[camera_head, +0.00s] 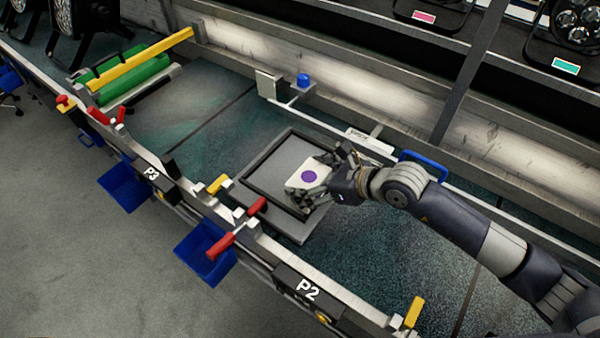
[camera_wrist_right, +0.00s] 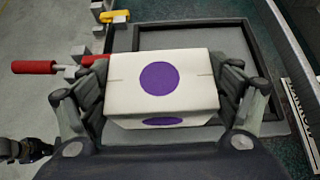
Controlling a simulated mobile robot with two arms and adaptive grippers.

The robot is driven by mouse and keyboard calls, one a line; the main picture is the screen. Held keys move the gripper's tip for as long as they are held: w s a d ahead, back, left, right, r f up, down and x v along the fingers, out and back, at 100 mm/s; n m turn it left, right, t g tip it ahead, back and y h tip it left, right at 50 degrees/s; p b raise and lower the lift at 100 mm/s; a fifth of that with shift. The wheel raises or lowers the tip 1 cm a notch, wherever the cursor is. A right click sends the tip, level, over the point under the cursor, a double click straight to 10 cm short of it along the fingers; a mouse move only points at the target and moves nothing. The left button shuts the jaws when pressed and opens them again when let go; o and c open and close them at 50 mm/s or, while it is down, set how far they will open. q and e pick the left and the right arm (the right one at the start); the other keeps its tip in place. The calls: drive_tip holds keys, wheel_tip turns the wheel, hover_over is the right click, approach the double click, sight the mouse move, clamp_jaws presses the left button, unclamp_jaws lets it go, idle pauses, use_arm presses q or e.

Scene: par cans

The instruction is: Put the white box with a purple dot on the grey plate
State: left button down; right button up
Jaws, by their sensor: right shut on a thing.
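The white box with a purple dot (camera_head: 318,168) is in my right gripper (camera_head: 312,190). In the right wrist view the box (camera_wrist_right: 120,90) sits between the two fingers of the gripper (camera_wrist_right: 162,92), its purple dot facing the camera. The grey plate with a dark raised frame (camera_head: 277,161) lies on the workbench; the box is over its right part in the head view. The plate (camera_wrist_right: 205,38) also shows beyond the box in the wrist view. I cannot tell whether the box touches the plate.
Red-handled clamps (camera_head: 228,236) and blue bins (camera_head: 207,252) line the bench's front edge. A blue knob (camera_head: 303,80), a white rail and a blue handle (camera_head: 422,163) are behind the plate. A green roll (camera_head: 135,80) lies at the left. The bench left of the plate is clear.

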sight(307, 160)
drive_tip(key=w, duration=0.2)
drive_tip(key=w+a+b, duration=0.1)
drive_tip(key=w, duration=0.1)
drive_tip(key=w+a+b, duration=0.1)
drive_tip(key=w, duration=0.1)
drive_tip(key=shift+a+f, duration=0.15)
drive_tip(key=shift+f, duration=0.25)
wheel_tip(307, 160, down, 3)
drive_tip(key=b, duration=0.3)
drive_tip(key=shift+f, duration=0.2)
drive_tip(key=shift+r, duration=0.1)
drive_tip(key=shift+f, duration=0.2)
drive_tip(key=o, duration=1.2)
